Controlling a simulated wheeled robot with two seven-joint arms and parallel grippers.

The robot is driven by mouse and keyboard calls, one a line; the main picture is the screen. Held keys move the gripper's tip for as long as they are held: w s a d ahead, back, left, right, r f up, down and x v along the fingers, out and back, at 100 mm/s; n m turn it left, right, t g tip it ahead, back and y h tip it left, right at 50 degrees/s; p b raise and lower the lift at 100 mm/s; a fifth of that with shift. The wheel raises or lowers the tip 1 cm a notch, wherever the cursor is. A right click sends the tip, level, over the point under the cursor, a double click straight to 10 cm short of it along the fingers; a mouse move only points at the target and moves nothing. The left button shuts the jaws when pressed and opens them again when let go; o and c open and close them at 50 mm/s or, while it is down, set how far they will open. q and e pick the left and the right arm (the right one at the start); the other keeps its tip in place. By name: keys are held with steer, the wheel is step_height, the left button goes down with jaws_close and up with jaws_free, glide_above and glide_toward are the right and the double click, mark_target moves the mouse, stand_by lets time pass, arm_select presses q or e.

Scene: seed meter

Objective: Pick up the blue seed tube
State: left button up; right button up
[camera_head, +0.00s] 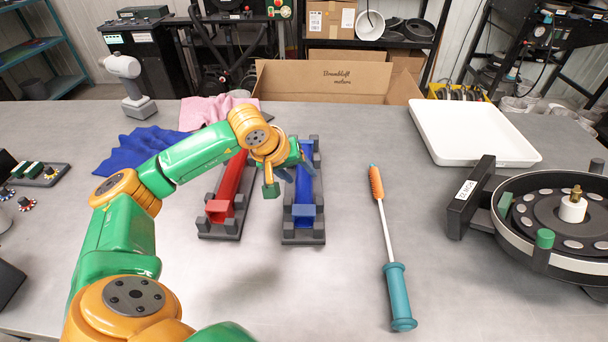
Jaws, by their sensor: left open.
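The blue seed tube (304,197) lies lengthwise in a dark grey cradle (303,238) on the bench, near the middle of the view. My left arm reaches in from the left, and my left gripper (291,175) is at the tube's left side, over its upper half. The gripper is open, and the tube is not clearly between its fingers. I cannot tell whether a fingertip touches the tube. Part of the tube's far half is hidden by the gripper. My right gripper is not in view.
A red tube (229,188) lies in a similar cradle just left. A brush with a teal handle (398,296) lies to the right. A white tray (470,133), a round seed meter (540,215), blue and pink cloths and a cordless drill (131,88) also stand around. The front middle is clear.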

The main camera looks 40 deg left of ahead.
arm_select(q)
steer(key=shift+x, duration=1.15)
steer(key=shift+a+r, duration=0.1)
steer(key=shift+r, duration=0.05)
steer(key=c, duration=0.8)
jaws_close()
steer(key=shift+w+r, duration=0.1)
